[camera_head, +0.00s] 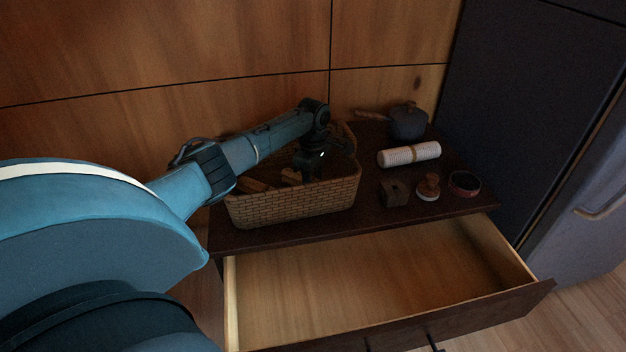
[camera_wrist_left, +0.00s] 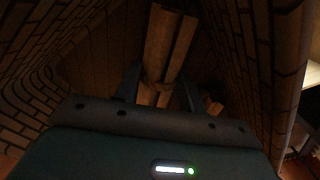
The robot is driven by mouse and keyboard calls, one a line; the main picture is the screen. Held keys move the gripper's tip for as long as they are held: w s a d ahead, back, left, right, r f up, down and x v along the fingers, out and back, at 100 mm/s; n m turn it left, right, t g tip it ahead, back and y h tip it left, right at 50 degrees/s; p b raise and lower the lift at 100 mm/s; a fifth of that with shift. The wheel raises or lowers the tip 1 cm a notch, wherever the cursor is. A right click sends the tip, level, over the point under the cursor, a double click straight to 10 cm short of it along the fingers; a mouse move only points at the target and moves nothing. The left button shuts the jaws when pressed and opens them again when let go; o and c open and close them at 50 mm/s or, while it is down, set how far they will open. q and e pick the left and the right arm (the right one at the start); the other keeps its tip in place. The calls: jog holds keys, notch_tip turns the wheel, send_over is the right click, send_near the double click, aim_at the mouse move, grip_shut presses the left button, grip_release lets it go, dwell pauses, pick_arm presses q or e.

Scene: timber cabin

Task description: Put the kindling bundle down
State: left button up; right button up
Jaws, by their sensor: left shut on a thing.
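The kindling bundle (camera_wrist_left: 168,45), several pale brown sticks tied together, is between the two dark fingers of my left gripper in the left wrist view. My left gripper (camera_head: 310,172) is shut on it and reaches down inside the wicker basket (camera_head: 295,204). Woven basket walls rise on both sides in the left wrist view. In the head view the held bundle is mostly hidden by the arm and basket rim. I cannot tell whether the bundle touches the basket floor. My right gripper is not in view.
The basket stands on a dark cabinet top (camera_head: 300,236) above an open, empty drawer (camera_head: 370,285). To its right are a dark pot (camera_head: 408,122), a pale roll (camera_head: 409,155), a dark block (camera_head: 393,193), a small wooden-handled item (camera_head: 428,187) and a round tin (camera_head: 464,184).

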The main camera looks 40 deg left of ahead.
pick_arm(q)
jog(key=o, duration=1)
jog(key=shift+f, duration=0.1)
jog(key=shift+o, duration=0.2)
jog(key=shift+r, duration=0.25)
notch_tip(320, 180, up, 12)
jog(key=p, duration=0.4)
jog(key=shift+p, duration=0.4)
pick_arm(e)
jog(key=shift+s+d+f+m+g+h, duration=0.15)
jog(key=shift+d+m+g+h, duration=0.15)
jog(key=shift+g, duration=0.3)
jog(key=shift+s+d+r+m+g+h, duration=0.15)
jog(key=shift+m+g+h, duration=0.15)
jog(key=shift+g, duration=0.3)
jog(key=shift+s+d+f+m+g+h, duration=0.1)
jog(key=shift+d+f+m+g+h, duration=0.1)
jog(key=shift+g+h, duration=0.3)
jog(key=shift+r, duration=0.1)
